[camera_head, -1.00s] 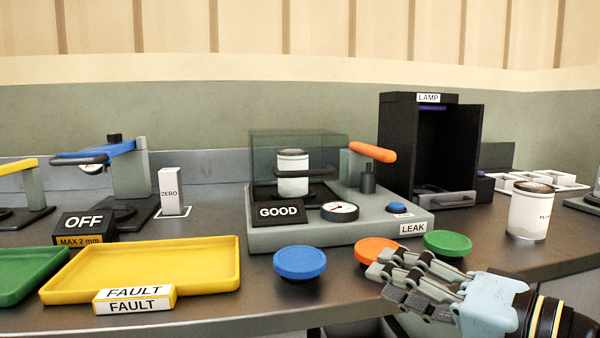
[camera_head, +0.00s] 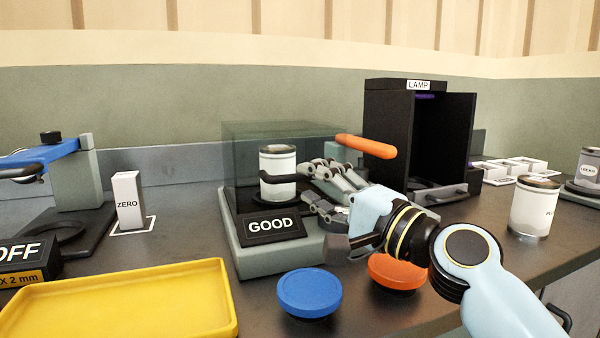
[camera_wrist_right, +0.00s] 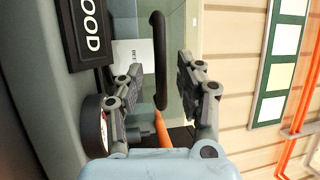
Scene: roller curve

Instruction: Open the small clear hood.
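The small clear hood (camera_head: 243,146) is a greenish transparent box on the grey leak tester (camera_head: 262,262). It looks closed over a white can (camera_head: 278,168). Its black bar handle (camera_head: 270,180) is at the front, and the handle also shows in the right wrist view (camera_wrist_right: 160,62). My right gripper (camera_head: 308,184) is at the hood's front right, fingers towards the handle. In the wrist view the fingers of the right gripper (camera_wrist_right: 158,86) are apart, with the handle's end between them and no clear grip on it.
A GOOD sign (camera_head: 270,224) stands just left of my right gripper. An orange lever (camera_head: 366,146) sticks out behind it. Blue (camera_head: 309,293) and orange (camera_head: 398,270) buttons are in front. A dark lamp box (camera_head: 388,120) stands behind to the right.

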